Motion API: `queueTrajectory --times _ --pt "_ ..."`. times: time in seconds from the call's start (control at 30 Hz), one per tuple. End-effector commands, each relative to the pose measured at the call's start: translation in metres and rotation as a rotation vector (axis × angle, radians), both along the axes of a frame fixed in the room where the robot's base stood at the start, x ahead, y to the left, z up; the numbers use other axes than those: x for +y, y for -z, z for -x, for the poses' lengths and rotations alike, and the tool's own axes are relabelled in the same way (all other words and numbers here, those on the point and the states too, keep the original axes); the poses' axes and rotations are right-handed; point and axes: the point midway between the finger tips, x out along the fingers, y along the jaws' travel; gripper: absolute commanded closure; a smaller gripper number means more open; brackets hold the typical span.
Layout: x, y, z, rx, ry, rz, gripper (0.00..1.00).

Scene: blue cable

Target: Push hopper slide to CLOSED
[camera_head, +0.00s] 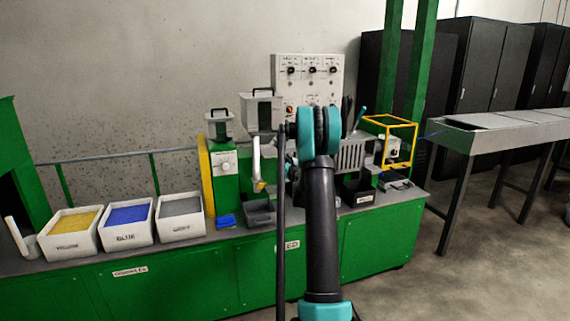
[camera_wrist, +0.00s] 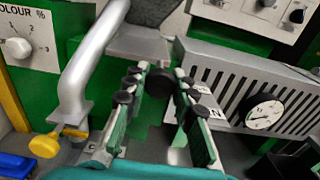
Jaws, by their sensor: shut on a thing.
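In the wrist view, my gripper (camera_wrist: 161,72) has its two green fingers with black pads closed around a round black knob (camera_wrist: 160,84). The knob is below a grey hopper base (camera_wrist: 140,44); I cannot read any slide marking or tell the slide's position. In the head view, a hopper (camera_head: 262,112) with a black handle stands above the green machine bench (camera_head: 160,282), left of my arm. My arm hides the gripper and knob there.
A bent grey pipe (camera_wrist: 78,75) with a yellow knob (camera_wrist: 44,145) is close left of the fingers. A slotted grey housing (camera_wrist: 225,78) with a gauge (camera_wrist: 265,115) is close right. White bins of yellow (camera_head: 72,222), blue (camera_head: 127,214) and grey (camera_head: 181,207) granules stand left.

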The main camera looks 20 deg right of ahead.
Motion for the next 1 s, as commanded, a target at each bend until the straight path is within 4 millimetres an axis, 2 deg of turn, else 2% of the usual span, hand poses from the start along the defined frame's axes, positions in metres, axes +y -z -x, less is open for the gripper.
queueTrajectory --times 0.1,0.2,0.53,0.57,0.7,0.73,1.0 --pt "0.0 0.0 -0.026 0.0 -0.001 0.0 1.0" --pt "0.0 0.0 -0.039 0.0 0.0 0.0 1.0" --pt "0.0 -0.001 -0.044 0.0 0.001 -0.001 1.0" --pt "0.0 -0.001 -0.044 0.0 0.001 -0.001 0.72" --pt "0.0 0.0 -0.044 0.0 0.0 0.0 0.55" --pt "0.0 0.0 -0.044 0.0 0.0 0.0 0.52" --pt "0.0 0.0 -0.043 0.0 0.0 0.0 0.52"
